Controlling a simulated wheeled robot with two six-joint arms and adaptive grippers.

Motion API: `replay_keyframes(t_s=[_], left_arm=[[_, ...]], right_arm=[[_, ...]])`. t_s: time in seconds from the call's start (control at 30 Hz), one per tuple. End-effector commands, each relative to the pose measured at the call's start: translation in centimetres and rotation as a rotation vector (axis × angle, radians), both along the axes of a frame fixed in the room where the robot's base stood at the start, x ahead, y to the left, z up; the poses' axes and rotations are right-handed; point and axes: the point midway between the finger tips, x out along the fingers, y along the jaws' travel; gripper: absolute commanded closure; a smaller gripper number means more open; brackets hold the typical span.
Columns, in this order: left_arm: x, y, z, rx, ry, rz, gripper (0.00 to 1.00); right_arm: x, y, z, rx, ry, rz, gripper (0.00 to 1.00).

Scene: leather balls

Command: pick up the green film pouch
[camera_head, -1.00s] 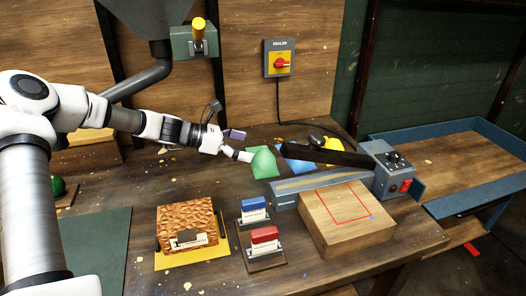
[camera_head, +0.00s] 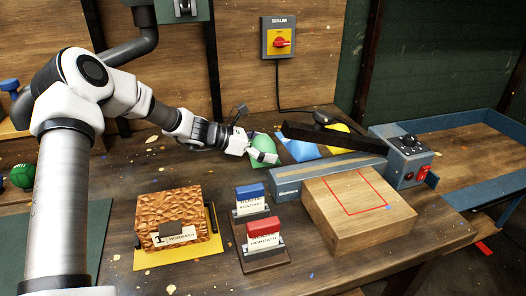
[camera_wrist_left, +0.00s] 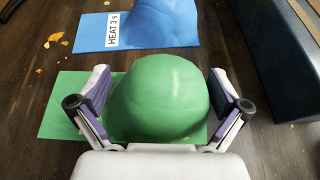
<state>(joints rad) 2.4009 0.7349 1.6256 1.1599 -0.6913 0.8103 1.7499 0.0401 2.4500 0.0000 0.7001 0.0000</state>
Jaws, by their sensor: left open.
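The green film pouch (camera_head: 262,143) lies on the workbench, behind the sealer's left end. In the left wrist view the green film pouch (camera_wrist_left: 160,95) is a bulging green shape on a flat green sheet (camera_wrist_left: 58,105). My left gripper (camera_head: 258,154) is at the pouch in the head view and covers part of it. In the left wrist view my left gripper (camera_wrist_left: 158,84) is open, with one purple-padded finger on each side of the bulge. Small gaps seem to show beside the fingers; I cannot tell about contact. My right gripper is not in view.
A blue pouch (camera_head: 300,148) labelled "HEAT 3 s" (camera_wrist_left: 112,30) lies just beyond, with a yellow one (camera_head: 337,128) beside it. The sealer (camera_head: 325,173) and a wooden block (camera_head: 358,212) stand to the right. Stamp holders (camera_head: 262,240) and a brown patterned block (camera_head: 176,212) are in front.

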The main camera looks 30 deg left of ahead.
Motion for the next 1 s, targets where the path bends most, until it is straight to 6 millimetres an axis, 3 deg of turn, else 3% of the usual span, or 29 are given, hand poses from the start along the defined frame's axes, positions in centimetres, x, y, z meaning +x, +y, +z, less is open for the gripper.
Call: replay_keyframes(t_s=[0.13,0.33,0.67,0.77,1.0], left_arm=[[0.0,0.0,0.1,0.0,-0.001,0.001,0.04],[0.0,0.1,0.1,-0.001,0.001,0.0,0.74],[0.0,0.1,0.5,-0.001,0.0,0.001,0.76],[0.0,0.1,2.2,0.0,-0.003,0.0,0.76],[0.0,0.1,8.1,0.001,-0.005,0.0,0.76]], right_arm=[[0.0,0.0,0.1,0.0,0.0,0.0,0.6],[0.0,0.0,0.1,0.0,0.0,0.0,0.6],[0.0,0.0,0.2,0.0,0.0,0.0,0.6],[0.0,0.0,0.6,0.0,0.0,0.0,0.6],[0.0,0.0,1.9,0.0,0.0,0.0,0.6]])
